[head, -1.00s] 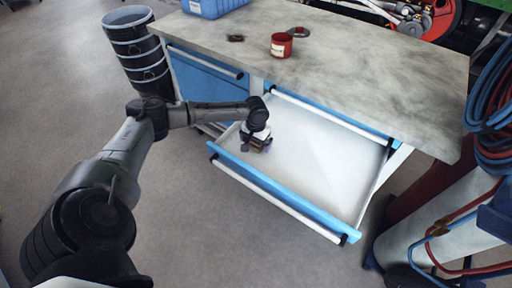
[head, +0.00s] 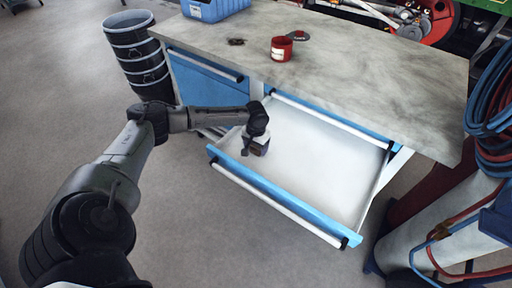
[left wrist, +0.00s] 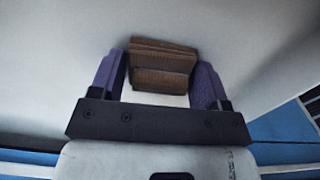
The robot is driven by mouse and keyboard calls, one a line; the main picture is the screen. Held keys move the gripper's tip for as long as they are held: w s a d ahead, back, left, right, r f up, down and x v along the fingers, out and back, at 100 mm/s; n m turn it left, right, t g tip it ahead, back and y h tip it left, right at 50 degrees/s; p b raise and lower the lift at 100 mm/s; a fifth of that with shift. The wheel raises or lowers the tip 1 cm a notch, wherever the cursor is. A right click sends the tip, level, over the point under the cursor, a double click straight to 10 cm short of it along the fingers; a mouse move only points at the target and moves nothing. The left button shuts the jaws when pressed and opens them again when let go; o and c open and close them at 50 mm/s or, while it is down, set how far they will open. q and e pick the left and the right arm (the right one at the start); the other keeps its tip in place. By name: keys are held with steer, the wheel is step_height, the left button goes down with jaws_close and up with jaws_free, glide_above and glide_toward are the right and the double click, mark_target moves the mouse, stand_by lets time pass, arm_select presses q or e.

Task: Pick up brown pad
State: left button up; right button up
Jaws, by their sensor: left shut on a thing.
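The brown pad (left wrist: 163,65) is a ribbed brown block between the two purple fingers of my left gripper (left wrist: 161,78) in the left wrist view. The fingers are shut on it, one on each side. In the head view my left gripper (head: 247,151) is at the left end of the open white drawer (head: 315,165), just behind its blue front. There the pad is small and mostly hidden by the gripper. My right gripper is not in view.
The drawer's blue front (head: 285,200) and white handle bar (head: 275,205) stick out towards me. The worktop (head: 370,75) overhangs behind, with a red can (head: 281,49) and a blue bin (head: 215,8). Black buckets (head: 140,60) stand at left. The rest of the drawer is clear.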

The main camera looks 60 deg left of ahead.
arm_select(q)
steer(key=shift+r+p, duration=0.3)
steer(key=shift+r, duration=0.25)
step_height(320, 180, up, 4)
steer(key=shift+f+p, duration=0.15)
steer(key=shift+p, duration=0.9)
steer(key=w+d+r+p, duration=0.3)
steer(key=d+r, duration=0.3)
steer(key=d, duration=0.5)
steer(key=shift+d+p, duration=0.15)
steer(key=shift+p, duration=0.45)
steer(key=shift+w+r, duration=0.1)
